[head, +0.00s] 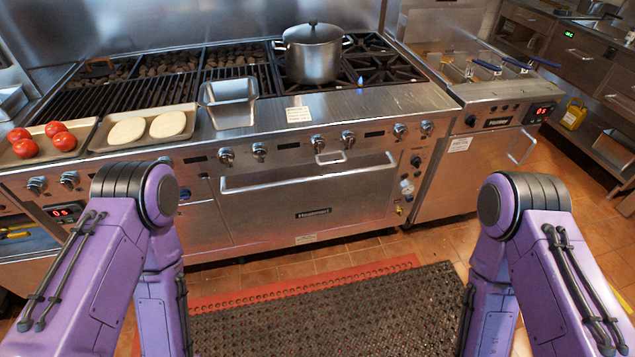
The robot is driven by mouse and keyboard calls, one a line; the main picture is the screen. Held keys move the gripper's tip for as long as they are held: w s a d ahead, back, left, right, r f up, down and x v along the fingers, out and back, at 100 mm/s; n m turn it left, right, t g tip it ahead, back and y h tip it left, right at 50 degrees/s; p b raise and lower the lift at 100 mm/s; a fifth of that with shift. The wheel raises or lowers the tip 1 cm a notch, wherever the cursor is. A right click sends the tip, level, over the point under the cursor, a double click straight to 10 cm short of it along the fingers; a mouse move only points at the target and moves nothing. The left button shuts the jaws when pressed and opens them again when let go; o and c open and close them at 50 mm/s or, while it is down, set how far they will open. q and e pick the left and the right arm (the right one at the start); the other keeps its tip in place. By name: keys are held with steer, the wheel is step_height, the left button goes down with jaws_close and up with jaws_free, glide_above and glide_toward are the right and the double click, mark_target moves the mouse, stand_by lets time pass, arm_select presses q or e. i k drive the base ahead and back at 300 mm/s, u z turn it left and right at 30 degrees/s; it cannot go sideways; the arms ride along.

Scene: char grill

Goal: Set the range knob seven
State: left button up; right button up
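No readable number shows which is knob seven. My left arm covers part of the panel's left side. Both purple arms are bent downward and both grippers are out of view.
A steel pot (313,54) stands on the burners and an empty metal pan (229,103) at the front ledge. Trays with tomatoes (66,141) and pale flat rounds (127,131) lie left. A fryer (500,100) stands right. An oven handle (310,175) juts out. The dark floor mat (340,310) is clear.

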mark_target(318, 143)
steer(key=u, duration=0.55)
steer(key=k, duration=0.15)
steer(key=z, duration=1.3)
steer(key=i, duration=1.05)
steer(key=u, duration=0.7)
